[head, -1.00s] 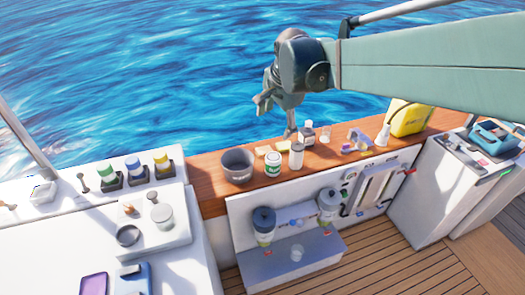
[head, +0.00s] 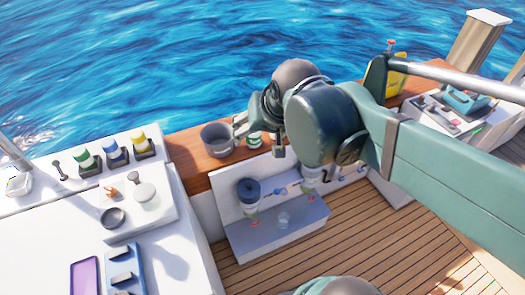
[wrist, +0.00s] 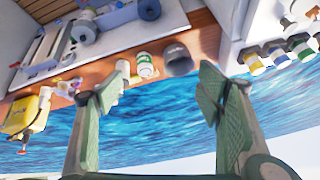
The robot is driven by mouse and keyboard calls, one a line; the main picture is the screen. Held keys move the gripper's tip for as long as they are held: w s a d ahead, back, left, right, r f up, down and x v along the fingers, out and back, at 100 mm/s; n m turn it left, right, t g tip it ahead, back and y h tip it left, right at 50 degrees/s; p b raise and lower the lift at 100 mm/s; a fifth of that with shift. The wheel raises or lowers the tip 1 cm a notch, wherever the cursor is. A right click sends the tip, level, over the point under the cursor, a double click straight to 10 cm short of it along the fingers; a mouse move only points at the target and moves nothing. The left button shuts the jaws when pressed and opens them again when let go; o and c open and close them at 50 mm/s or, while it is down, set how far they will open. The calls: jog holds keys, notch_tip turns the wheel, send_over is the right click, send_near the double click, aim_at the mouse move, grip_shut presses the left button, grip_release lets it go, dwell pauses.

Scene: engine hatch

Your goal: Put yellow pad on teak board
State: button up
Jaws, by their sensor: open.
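My gripper (head: 258,140) is open and empty. In the head view it hangs in front of the reddish-brown wooden ledge (head: 193,158), right of the grey bucket. In the wrist view its two fingers (wrist: 158,95) are wide apart, with water between them and the ledge (wrist: 200,42) beyond. I cannot make out the yellow pad for certain in either current view; my arm hides the middle of the ledge in the head view. I cannot tell whether this ledge or another piece is the teak board.
A yellow container (wrist: 22,112) is at the ledge's far end. Capped jars (head: 115,150) stand on the white counter at left.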

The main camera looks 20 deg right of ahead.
jog(key=s+f+n, duration=0.1)
jog(key=s+n, duration=0.1)
jog(key=s, duration=0.1)
jog(key=s+a+f+n, duration=0.1)
jog(key=s, duration=0.1)
jog(key=shift+a+f+n+t, duration=0.1)
jog(key=shift+f+n+t, duration=0.2)
jog(key=shift+n+t, duration=0.1)
